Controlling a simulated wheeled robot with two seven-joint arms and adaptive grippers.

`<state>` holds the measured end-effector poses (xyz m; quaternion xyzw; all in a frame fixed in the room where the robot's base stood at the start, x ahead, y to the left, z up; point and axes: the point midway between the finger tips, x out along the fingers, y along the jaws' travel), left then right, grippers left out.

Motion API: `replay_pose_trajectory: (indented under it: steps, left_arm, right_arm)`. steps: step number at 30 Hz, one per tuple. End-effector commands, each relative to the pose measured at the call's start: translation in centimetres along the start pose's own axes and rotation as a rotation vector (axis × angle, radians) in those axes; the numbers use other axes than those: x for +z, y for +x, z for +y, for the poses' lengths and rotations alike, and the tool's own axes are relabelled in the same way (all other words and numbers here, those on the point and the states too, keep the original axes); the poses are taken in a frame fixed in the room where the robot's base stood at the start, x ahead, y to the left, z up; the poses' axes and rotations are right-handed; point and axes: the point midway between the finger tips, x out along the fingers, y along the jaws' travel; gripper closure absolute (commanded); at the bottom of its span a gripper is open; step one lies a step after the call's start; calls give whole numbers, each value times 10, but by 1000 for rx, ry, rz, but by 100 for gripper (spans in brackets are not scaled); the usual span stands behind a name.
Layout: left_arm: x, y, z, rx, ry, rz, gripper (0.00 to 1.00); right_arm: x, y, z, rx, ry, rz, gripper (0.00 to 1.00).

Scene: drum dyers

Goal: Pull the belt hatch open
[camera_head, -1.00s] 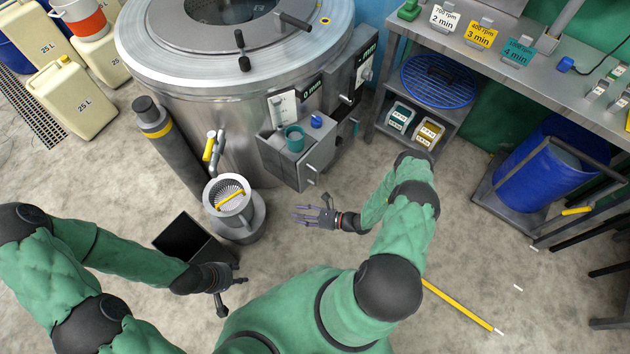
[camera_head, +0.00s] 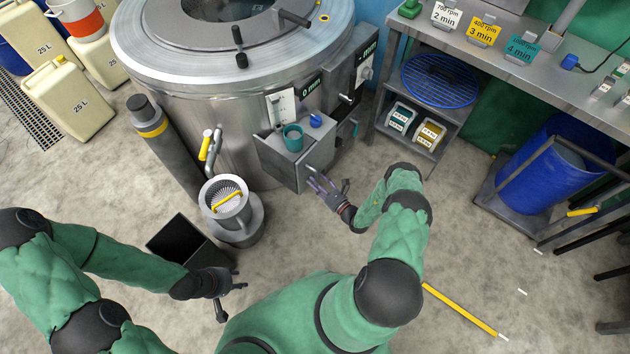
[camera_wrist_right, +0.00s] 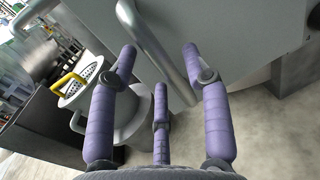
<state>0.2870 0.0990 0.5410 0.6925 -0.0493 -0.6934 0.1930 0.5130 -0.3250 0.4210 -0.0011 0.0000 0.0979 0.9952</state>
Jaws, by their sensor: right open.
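The belt hatch (camera_head: 318,163) appears to be the grey front panel of the box on the drum's side, and it looks shut. In the right wrist view, a grey panel (camera_wrist_right: 225,35) fills the upper part, with a metal bar handle (camera_wrist_right: 156,48) running diagonally across it. My right gripper (camera_head: 322,184) is open just in front of the panel's lower part. Its purple fingers (camera_wrist_right: 160,75) spread around the bar's line without closing on it; contact cannot be told. My left gripper (camera_head: 232,287) hangs open and empty beside the dark bin.
The drum (camera_head: 235,85) stands behind the box, which carries a teal cup (camera_head: 293,138). A strainer pot (camera_head: 225,200) and dark open bin (camera_head: 182,243) stand to the left. A shelf (camera_head: 445,108) stands at right. Floor between the right arm and blue barrel (camera_head: 545,175) is clear.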

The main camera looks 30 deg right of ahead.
Motion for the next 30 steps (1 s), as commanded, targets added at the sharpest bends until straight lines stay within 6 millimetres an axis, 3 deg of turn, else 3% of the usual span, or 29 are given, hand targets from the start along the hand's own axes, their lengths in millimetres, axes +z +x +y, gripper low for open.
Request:
replay_pose_trajectory:
  steps: [6,15,16,21,30]
  left_arm:
    - [0,6,-2,0,0,0,60]
    - [0,6,-2,0,0,0,60]
    - [0,6,-2,0,0,0,60]
    - [0,6,-2,0,0,0,60]
    - [0,4,-2,0,0,0,60]
  right_arm:
    - [0,18,0,0,1,0,51]
    - [0,20,0,-1,1,0,51]
    - [0,20,0,0,1,0,54]
    - [0,20,0,0,1,0,100]
    - [1,16,1,-5,1,0,100]
